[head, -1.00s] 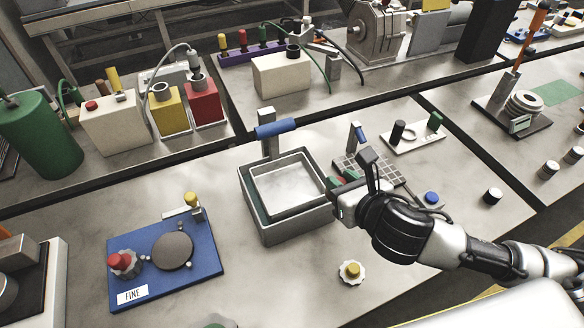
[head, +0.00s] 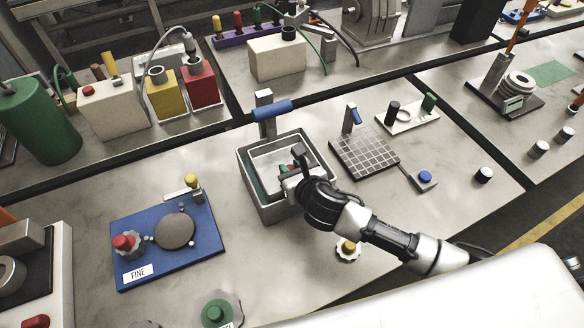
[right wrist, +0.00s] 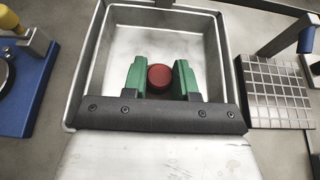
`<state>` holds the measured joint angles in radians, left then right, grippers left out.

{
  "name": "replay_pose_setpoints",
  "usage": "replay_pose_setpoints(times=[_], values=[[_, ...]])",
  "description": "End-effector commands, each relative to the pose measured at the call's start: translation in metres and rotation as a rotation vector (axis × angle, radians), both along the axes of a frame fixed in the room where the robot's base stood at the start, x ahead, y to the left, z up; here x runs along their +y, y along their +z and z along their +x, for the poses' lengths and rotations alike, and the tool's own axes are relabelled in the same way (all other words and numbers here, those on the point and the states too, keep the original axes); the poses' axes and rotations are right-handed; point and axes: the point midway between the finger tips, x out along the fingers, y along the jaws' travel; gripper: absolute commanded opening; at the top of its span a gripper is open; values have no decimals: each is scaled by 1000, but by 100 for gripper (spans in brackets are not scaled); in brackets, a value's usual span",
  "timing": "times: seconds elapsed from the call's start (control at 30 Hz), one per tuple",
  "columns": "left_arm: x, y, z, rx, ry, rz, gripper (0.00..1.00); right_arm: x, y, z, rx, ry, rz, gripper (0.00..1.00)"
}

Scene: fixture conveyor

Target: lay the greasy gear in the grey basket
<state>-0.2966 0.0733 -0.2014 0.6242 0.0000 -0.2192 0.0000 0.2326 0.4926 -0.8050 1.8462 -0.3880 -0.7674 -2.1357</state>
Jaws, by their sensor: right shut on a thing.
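The grey basket appears to be the open square grey box (head: 243,172) with a paler inner tray, in the middle of the head view; it also shows in the right wrist view (right wrist: 88,75). My right gripper (head: 291,167) is over the inside of the box. Its green fingers are shut on a piece with a dark red round knob (right wrist: 160,78). The piece's body below the knob is hidden, so I cannot tell its teeth, its grease, or whether it touches the tray floor. My left gripper is not in view.
A blue-handled post (head: 272,113) stands behind the box. A yellow-knobbed gear (head: 348,250) lies in front of it, a green-knobbed gear (head: 215,313) nearer the front edge. A blue FINE plate (head: 130,215) is left, a grid plate (head: 365,153) right.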

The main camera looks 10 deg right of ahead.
Motion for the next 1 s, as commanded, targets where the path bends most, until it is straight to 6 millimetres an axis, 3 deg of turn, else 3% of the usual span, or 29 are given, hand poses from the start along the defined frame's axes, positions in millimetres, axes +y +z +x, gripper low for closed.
replay_pose_setpoints(times=[0.73,0.77,0.9,1.0], values=[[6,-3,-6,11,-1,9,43,-1,-13,0,-1,-1,0,0],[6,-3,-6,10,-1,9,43,-1,-13,0,0,-1,0,29],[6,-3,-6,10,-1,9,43,-1,-13,0,0,-1,0,51],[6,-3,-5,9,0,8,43,0,-13,0,0,-1,0,53]])
